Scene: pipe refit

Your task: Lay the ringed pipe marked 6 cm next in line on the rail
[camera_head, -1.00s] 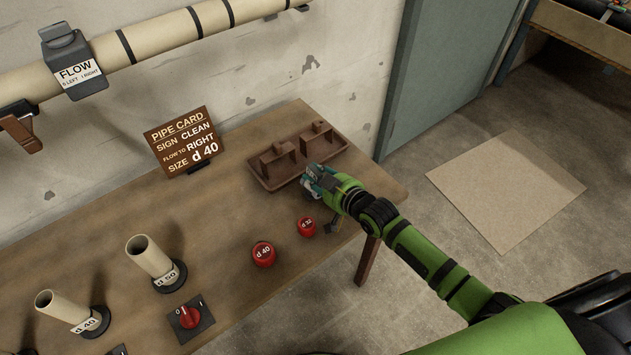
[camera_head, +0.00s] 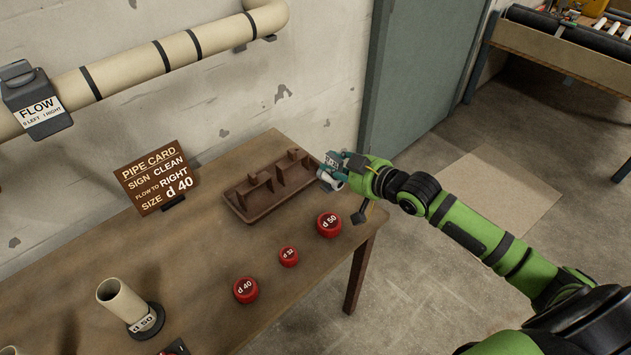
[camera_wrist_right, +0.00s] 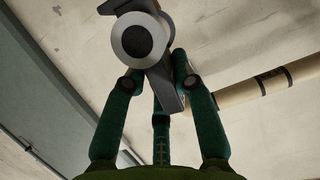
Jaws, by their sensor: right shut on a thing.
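My right gripper (camera_head: 338,178) is shut on a grey piece (camera_head: 328,180) with a pale round end, held above the right end of the table. In the right wrist view the grey piece (camera_wrist_right: 138,42) shows a pale ring around a dark centre and a dark flat part between the fingers (camera_wrist_right: 158,85). A small label shows near the gripper, too small to read. I cannot make out a 6 cm mark on any pipe. At the far top right a frame with several pale rollers or pipes (camera_head: 592,32) stands; I cannot tell whether it is the rail. My left gripper is not in view.
A brown tray (camera_head: 240,213) with upright blocks lies on the table beside the gripper. Red caps d 40 (camera_head: 246,290), d 32 (camera_head: 289,257) and d 50 (camera_head: 329,224) lie in front. A d 50 tube (camera_head: 122,301) stands left. A wall pipe (camera_head: 150,60) runs behind.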

